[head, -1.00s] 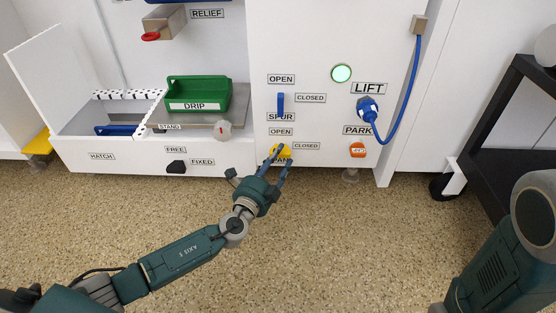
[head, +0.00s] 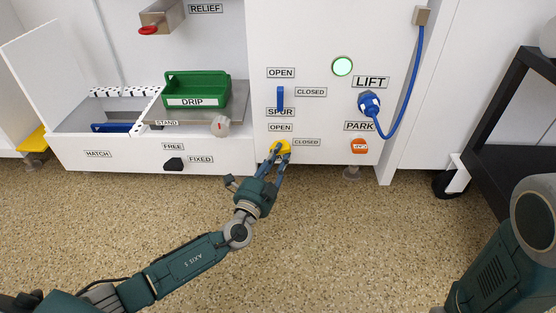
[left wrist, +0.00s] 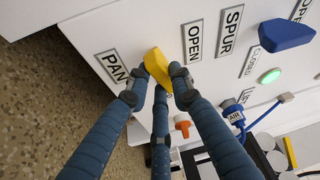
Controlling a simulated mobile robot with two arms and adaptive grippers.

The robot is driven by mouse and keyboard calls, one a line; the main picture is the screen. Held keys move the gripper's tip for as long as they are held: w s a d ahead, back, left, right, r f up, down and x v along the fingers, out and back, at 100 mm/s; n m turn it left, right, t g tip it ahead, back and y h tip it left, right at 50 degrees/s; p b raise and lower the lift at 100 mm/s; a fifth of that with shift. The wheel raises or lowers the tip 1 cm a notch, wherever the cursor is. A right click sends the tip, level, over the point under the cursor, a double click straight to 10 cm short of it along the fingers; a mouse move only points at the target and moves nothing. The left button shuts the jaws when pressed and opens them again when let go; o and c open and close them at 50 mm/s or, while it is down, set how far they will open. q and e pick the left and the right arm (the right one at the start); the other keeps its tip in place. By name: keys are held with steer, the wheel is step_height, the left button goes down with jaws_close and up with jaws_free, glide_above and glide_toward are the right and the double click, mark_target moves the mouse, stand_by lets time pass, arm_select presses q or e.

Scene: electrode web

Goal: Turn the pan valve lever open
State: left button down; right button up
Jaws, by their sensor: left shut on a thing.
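The yellow pan valve lever (head: 280,147) is low on the white panel, beside the lower OPEN (head: 280,128) and CLOSED (head: 306,142) labels. In the left wrist view the lever (left wrist: 157,66) stands at an angle to the blue spur lever, its long side nearly upright in the picture. My left gripper (head: 274,157) is shut on it; in the left wrist view its fingertips (left wrist: 158,82) press around the lever's sides. The PAN label (left wrist: 114,67) shows beside the fingers there. Fingers partly cover the lever in the head view. My right gripper is out of view.
The blue spur lever (head: 280,98) stands upright just above. To the right are a lit green button (head: 342,66), a blue LIFT plug (head: 369,103) with its cable and an orange PARK piece (head: 360,146). A black cart (head: 510,130) stands at far right. The floor in front is clear.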

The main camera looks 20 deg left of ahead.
arm_select(q)
steer(key=shift+w+d+n+t+y, duration=0.15)
steer(key=shift+n+t+y, duration=0.25)
steer(key=shift+n+y, duration=1.85)
steer(key=shift+s+d+n+t+y, duration=0.15)
steer(key=shift+n+t+y, duration=0.25)
steer(key=shift+n, duration=3.6)
steer(key=shift+w+d+n+t+y, duration=0.15)
steer(key=shift+n+t+y, duration=0.25)
steer(key=shift+n+y, duration=1.8)
steer(key=n+h, duration=0.1)
steer(key=n, duration=0.1)
steer(key=shift+n+h, duration=0.25)
steer(key=shift+n, duration=0.1)
steer(key=c, duration=1.5)
jaws_free()
steer(key=shift+v, duration=3.8)
